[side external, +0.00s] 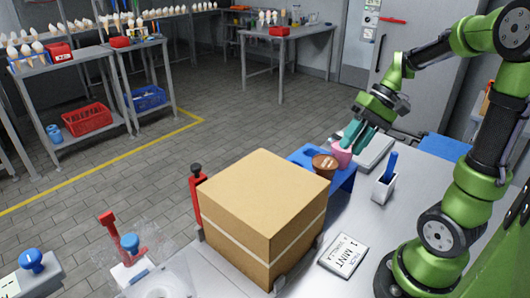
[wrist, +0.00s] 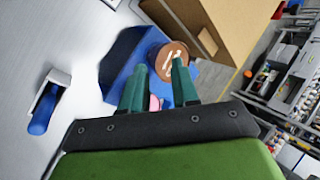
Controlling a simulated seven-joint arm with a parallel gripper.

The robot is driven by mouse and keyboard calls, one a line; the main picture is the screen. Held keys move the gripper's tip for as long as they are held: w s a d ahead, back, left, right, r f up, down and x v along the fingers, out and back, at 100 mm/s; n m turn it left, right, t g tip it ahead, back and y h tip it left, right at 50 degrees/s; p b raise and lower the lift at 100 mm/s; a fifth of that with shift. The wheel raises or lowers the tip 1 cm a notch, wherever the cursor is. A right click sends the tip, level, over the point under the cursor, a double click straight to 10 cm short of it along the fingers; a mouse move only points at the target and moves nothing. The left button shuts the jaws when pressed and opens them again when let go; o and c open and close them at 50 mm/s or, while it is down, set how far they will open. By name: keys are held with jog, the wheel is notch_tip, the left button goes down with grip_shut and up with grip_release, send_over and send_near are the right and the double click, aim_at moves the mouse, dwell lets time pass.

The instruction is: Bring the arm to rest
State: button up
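My gripper (side external: 356,137) has two teal fingers that point down at the blue stand (side external: 346,181). In the wrist view the fingers (wrist: 159,70) are spread apart. A pink cup (side external: 341,155) is right at the fingertips in the side view, seemingly at the stand. Only a small pink part (wrist: 155,103) shows between the fingers in the wrist view. I see no finger closed on it. A brown-topped cup (side external: 325,162) is upright at the stand, beside the pink cup, and also shows in the wrist view (wrist: 171,59).
A large cardboard box (side external: 263,210) stands left of the stand. A white holder with a blue handle (side external: 384,187) is to the right, and a label card (side external: 344,256) lies in front. A pale flat device (side external: 374,150) is behind. Shelves with cones (side external: 40,57) are far off.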

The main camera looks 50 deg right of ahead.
jog(key=a+r+n+t+h, duration=0.1)
jog(key=a, duration=0.4)
jog(key=a+r+n+t+h, duration=0.1)
jog(key=a+r+t, duration=0.1)
jog(key=a, duration=0.3)
jog(key=s+a+r+n+t+h, duration=0.1)
jog(key=a, duration=0.4)
jog(key=shift+r+t+h, duration=0.3)
jog(key=shift+r+h, duration=0.05)
jog(key=shift+h, duration=0.05)
